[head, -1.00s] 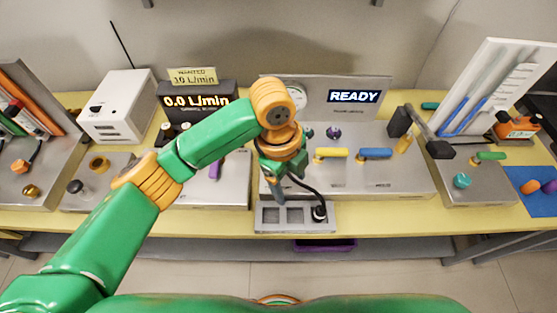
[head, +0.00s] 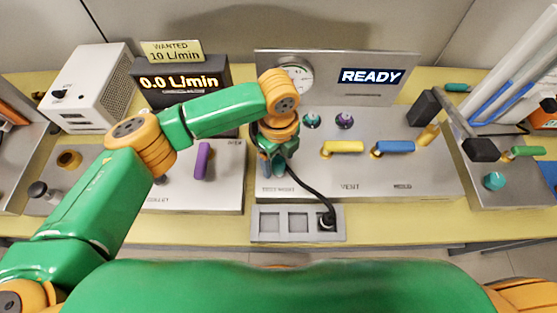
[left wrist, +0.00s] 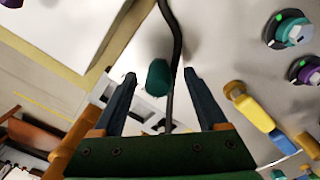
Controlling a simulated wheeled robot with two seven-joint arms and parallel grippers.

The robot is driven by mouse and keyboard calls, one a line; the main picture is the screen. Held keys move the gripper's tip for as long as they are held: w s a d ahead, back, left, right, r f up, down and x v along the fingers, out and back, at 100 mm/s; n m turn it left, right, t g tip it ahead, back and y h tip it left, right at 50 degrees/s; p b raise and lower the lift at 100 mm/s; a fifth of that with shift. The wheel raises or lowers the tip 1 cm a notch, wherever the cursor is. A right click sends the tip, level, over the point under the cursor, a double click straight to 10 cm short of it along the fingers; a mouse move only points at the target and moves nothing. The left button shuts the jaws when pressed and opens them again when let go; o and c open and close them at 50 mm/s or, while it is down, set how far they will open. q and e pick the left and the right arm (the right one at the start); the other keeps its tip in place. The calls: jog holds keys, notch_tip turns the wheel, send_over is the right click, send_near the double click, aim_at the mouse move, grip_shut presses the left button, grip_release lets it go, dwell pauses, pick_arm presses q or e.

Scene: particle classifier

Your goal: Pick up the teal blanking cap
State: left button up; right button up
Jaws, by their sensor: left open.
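A teal cap (left wrist: 157,78) shows in the left wrist view as a short rounded cylinder, between the fingertips with a gap on each side. My left gripper (left wrist: 159,84) is open around it; I cannot tell how deep the cap sits between the fingers. In the head view my left gripper (head: 272,168) points down over the left part of the READY panel (head: 300,185), and the wrist largely hides what is under it. A separate round teal piece (head: 494,181) sits on the right-hand plate. My right gripper is not in view.
A black cable (head: 318,195) runs beside the gripper to a grey three-slot block (head: 256,228) in front; it passes close to the cap in the wrist view (left wrist: 172,50). Yellow (head: 343,147) and blue (head: 395,147) handles and two purple-teal ports stand to the right.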

pick_arm(q)
jog(key=shift+s+r, duration=0.15)
jog(key=shift+s, duration=0.05)
jog(key=c, duration=0.8)
jog(key=shift+w, duration=0.1)
grip_shut()
notch_tip(320, 180, up, 3)
jog(key=shift+w+f+b, duration=0.1)
jog(key=shift+f+b, duration=0.05)
jog(key=shift+b, duration=0.55)
jog(key=s+a+r, duration=0.4)
jog(key=s+r, duration=0.6)
jog(key=s, duration=0.3)
jog(key=shift+s+a+r, duration=0.15)
jog(key=shift+s+a, duration=0.05)
jog(key=shift+s, duration=0.1)
